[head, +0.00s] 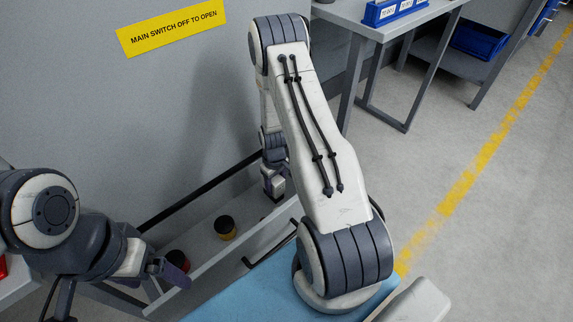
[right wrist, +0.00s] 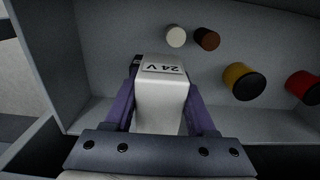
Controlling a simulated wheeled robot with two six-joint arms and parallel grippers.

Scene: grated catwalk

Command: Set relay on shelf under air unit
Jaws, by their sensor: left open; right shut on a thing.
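The relay (right wrist: 160,100) is a white block marked "24 V", upside down in the right wrist view. My right gripper (right wrist: 161,88) is shut on it, with a purple finger on each side. In the head view my right gripper (head: 273,187) is partly hidden behind its own arm, and the relay cannot be made out there. A grey shelf (head: 205,262) runs along the foot of the grey cabinet; its pale surface fills the right wrist view (right wrist: 105,75). Whether the relay touches it, I cannot tell. My left gripper (head: 168,280) is open and empty beside the shelf's near end.
A yellow-and-black round part (head: 225,228) and a red one (head: 177,259) sit on the shelf. The right wrist view also shows a white one (right wrist: 176,36) and a brown one (right wrist: 207,39). A yellow sign (head: 172,27) is on the cabinet (head: 100,110). A workbench (head: 390,20) stands behind.

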